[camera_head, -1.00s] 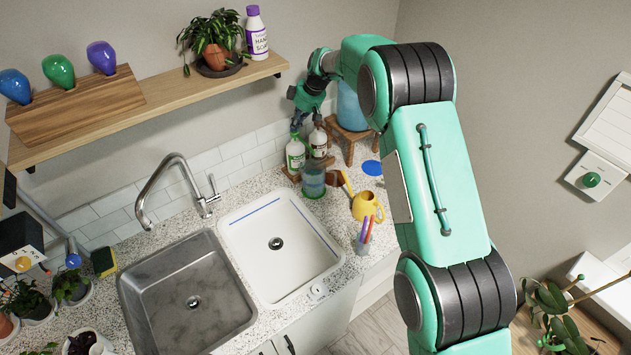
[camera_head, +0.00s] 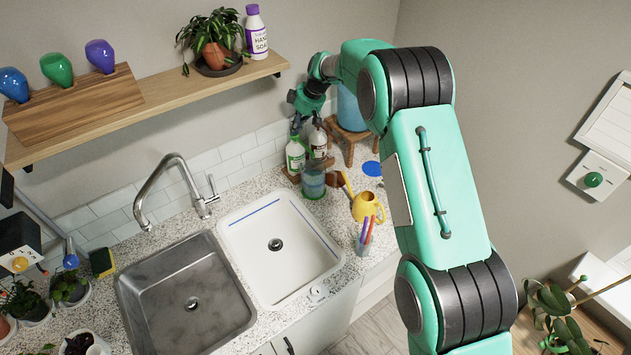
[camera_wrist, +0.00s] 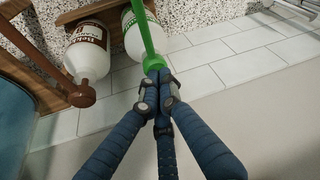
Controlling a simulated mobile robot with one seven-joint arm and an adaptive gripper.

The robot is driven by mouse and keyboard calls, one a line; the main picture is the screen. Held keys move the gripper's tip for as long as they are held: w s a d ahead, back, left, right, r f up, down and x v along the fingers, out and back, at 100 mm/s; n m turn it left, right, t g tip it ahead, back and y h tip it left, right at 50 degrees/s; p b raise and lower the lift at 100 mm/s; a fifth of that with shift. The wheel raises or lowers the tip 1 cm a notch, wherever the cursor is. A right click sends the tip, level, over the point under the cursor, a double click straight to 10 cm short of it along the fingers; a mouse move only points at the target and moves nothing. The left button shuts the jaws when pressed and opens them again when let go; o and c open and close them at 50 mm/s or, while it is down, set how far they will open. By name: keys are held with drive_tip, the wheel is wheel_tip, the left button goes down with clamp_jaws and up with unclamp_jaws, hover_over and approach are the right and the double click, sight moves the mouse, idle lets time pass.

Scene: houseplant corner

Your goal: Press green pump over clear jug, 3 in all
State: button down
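The green pump (camera_wrist: 152,62) tops a white bottle with a green label (camera_wrist: 134,38) in the wrist view; its green spout points up in the picture. The bottle (camera_head: 295,155) stands at the back of the counter in the head view. My gripper (camera_wrist: 155,76) has its blue wrapped fingers drawn together, tips at the pump head; whether they touch or press it is unclear. In the head view my gripper (camera_head: 297,122) is above the bottle, partly hidden by my arm. The clear jug (camera_head: 313,182) stands in front of the bottles.
A brown-labelled bottle (camera_wrist: 88,52) with a brown pump (camera_wrist: 82,96) stands close beside the green one. A yellow watering can (camera_head: 367,207) is right of the jug. The white sink (camera_head: 320,262) is in front. A shelf (camera_head: 170,95) runs above, left of my gripper.

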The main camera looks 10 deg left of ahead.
drive_tip(key=shift+r+p, duration=0.3)
drive_tip(key=shift+r, duration=0.9)
drive_tip(key=shift+r, duration=0.15)
drive_tip(key=shift+r+p, duration=0.8)
drive_tip(key=shift+r, duration=2.05)
drive_tip(key=shift+r, duration=0.1)
